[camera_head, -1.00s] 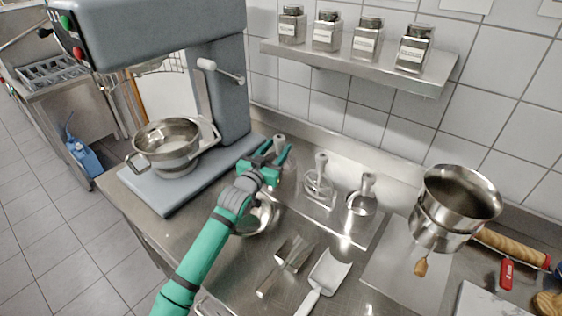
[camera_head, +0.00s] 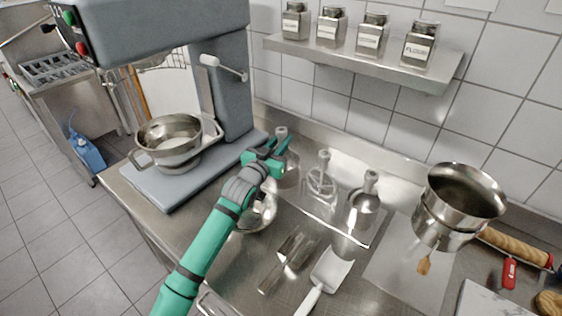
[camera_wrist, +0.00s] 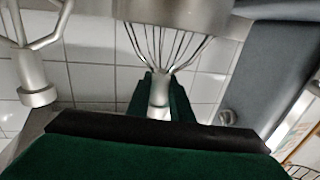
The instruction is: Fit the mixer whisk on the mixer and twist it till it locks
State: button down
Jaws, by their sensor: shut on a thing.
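The mixer whisk (camera_head: 289,172) stands upright, hub on top, at the left end of the steel tool tray (camera_head: 322,217). My gripper (camera_head: 279,146) is shut on its shaft near the top. In the wrist view my green fingers (camera_wrist: 160,98) close on both sides of the metal whisk shaft (camera_wrist: 159,92), and the wires fan out from it. I cannot tell whether the whisk touches the tray. The big grey-blue mixer (camera_head: 160,30) stands at the left. Its bowl (camera_head: 168,140) sits below the head with pale contents. The socket under the head is not clearly visible.
A metal bowl (camera_head: 258,213) lies below my gripper.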

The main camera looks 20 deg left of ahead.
aim_at(283, 129)
jog(key=shift+w+d+r, duration=0.1)
jog(key=shift+r, duration=1.05)
jog(key=shift+d+r, duration=0.1)
jog(key=shift+r, duration=1.05)
jog(key=shift+a+r, duration=0.25)
jog(key=shift+r, duration=0.45)
jog(key=shift+d+r, duration=0.25)
jog(key=shift+r, duration=0.75)
jog(key=shift+s+a+r, duration=0.1)
jog(key=shift+s+r, duration=0.1)
jog(key=shift+r, duration=0.3)
jog(key=shift+w, duration=0.1)
